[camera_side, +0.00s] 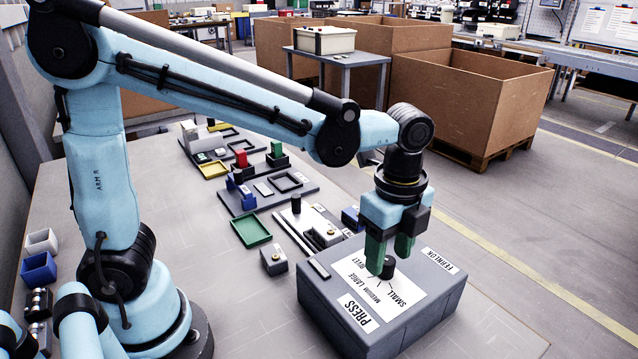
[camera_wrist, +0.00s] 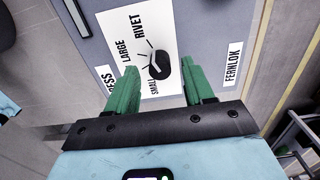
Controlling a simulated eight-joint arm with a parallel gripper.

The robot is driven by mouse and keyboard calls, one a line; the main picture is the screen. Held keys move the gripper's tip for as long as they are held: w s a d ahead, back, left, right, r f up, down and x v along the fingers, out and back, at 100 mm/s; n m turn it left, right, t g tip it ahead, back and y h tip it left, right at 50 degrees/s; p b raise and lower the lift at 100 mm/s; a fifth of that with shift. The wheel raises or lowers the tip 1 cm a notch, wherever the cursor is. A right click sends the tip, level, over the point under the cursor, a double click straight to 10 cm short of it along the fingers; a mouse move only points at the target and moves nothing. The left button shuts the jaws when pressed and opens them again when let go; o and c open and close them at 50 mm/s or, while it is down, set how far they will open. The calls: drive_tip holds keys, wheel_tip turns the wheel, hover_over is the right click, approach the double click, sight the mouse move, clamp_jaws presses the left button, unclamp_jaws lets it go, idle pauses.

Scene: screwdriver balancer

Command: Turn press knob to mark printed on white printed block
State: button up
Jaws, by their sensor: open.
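The press knob (camera_side: 388,268) is a small black knob on a white label (camera_side: 362,290) atop the grey press box (camera_side: 440,305). The label reads SMALL, MEDIUM, LARGE and RIVET, with short lines fanning out around the knob. In the wrist view the knob (camera_wrist: 158,67) lies between my two green fingers. My gripper (camera_side: 390,250) is open and points down, its fingers apart on either side of the knob.
The FERNLOK plate (camera_side: 439,261) is on the box's right part. Fixtures, a green tray (camera_side: 251,232) and a small grey block (camera_side: 273,260) lie left of the box. Blue and white bins (camera_side: 39,268) are at the far left. The box stands near the bench's right edge.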

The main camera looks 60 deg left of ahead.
drive_tip(key=shift+f, duration=0.85)
clamp_jaws()
